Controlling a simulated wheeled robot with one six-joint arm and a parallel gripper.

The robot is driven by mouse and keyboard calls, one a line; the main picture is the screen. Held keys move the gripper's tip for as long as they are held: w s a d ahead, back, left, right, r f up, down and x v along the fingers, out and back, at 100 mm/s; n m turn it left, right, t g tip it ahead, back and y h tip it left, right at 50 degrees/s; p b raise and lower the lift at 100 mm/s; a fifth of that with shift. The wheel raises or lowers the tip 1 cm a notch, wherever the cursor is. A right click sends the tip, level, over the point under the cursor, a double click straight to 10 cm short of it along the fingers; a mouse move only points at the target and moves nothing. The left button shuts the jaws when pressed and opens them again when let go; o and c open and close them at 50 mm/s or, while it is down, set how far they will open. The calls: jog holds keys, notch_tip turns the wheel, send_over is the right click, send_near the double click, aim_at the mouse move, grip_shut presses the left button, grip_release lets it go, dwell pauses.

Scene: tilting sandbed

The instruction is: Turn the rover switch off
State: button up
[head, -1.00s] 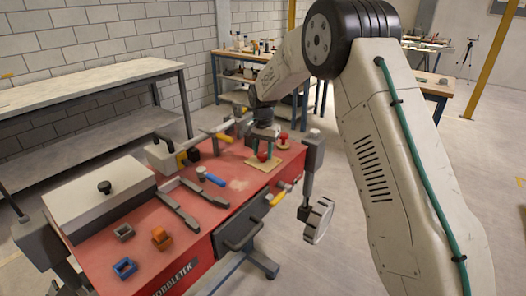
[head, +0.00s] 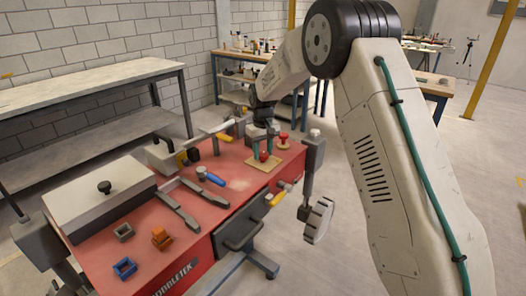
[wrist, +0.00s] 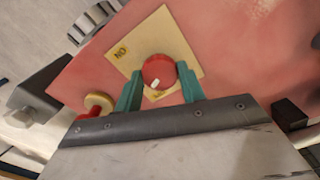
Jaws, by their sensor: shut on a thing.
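The rover switch is a red round knob (head: 264,156) on a pale yellow square plate (head: 265,167), on the red bench top. In the wrist view the knob (wrist: 158,69) carries a white mark on its lower side, as seen there. The plate (wrist: 185,42) reads "ON" at the upper left; a second label below the knob is partly hidden. My gripper (wrist: 159,84) has its teal fingers shut on the knob, one on each side. In the head view my gripper (head: 264,148) stands over the plate, pointing down.
Another red knob on a tan base (head: 283,140) stands close behind the plate; it is beside my left finger in the wrist view (wrist: 98,104). A post with a grey wheel (head: 318,220) stands at the bench's right edge. A blue-handled tool (head: 210,177) lies to the left.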

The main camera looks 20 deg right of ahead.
aim_at(263, 154)
jog(key=shift+n, duration=2.2)
jog(key=o, duration=1)
jog(key=shift+c, duration=0.2)
jog(key=shift+r, duration=0.1)
notch_tip(263, 154, up, 8)
jog(key=shift+f, duration=0.15)
